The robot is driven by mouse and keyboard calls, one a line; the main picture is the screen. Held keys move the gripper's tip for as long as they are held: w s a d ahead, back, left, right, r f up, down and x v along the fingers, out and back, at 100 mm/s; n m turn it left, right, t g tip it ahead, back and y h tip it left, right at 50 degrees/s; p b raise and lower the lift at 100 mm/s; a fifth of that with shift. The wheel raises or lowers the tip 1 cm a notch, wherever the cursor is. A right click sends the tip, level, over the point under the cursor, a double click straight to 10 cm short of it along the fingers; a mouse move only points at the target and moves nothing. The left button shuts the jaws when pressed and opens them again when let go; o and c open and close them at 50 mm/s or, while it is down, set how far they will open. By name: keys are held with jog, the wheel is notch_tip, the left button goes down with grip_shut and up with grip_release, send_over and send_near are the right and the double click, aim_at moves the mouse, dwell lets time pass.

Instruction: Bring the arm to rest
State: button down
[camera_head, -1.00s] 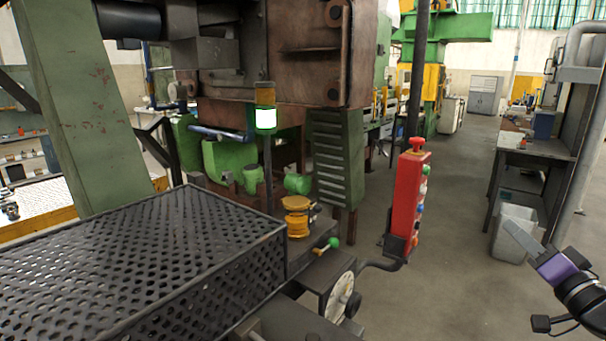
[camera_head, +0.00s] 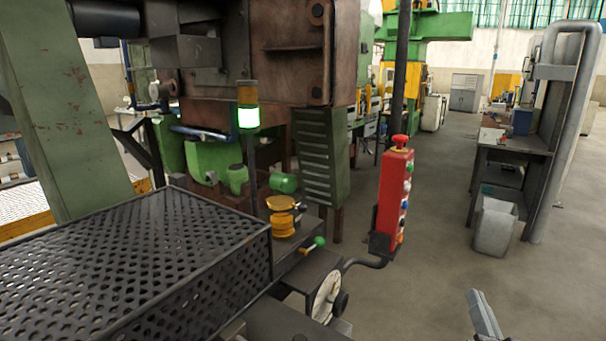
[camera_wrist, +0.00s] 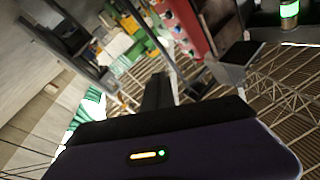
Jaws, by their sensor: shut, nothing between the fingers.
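My gripper (camera_head: 484,314) shows at the bottom edge of the head view, right of the middle. Only its grey finger end is in the picture, shut and empty, pointing up over the bare floor. The rest of my arm is out of that view. In the wrist view the shut fingers (camera_wrist: 158,92) stick out past the dark purple gripper body with its small orange and green light. The wrist view is tilted and shows the roof trusses. The gripper is apart from everything around it.
A red button box (camera_head: 392,200) hangs on a pole left of my gripper. A perforated black guard (camera_head: 150,260) and a dial (camera_head: 327,297) stand further left. A workbench (camera_head: 515,150) with a grey bin (camera_head: 495,226) is at the right. The floor aisle between is free.

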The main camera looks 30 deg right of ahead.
jog(key=s+a+f+n+t+y, duration=0.1)
jog(key=s+a+f+n+y, duration=0.2)
jog(key=a, duration=0.7)
jog(key=s+a+f+n+t+y, duration=0.1)
jog(key=s+a+f+n+y, duration=0.2)
jog(key=a, duration=0.6)
jog(key=s+a+f+n+g+y, duration=0.1)
jog(key=s+a+f+n+y, duration=0.1)
jog(key=s+a, duration=0.3)
jog(key=s+a+f+n+g+y, duration=0.1)
jog(key=s+a+f+n+y, duration=0.2)
jog(key=a, duration=0.4)
jog(key=s+n+y, duration=0.1)
jog(key=n+y, duration=0.1)
jog(key=shift+s+f+y, duration=0.25)
jog(key=shift+s+y, duration=0.05)
jog(key=shift+s, duration=0.1)
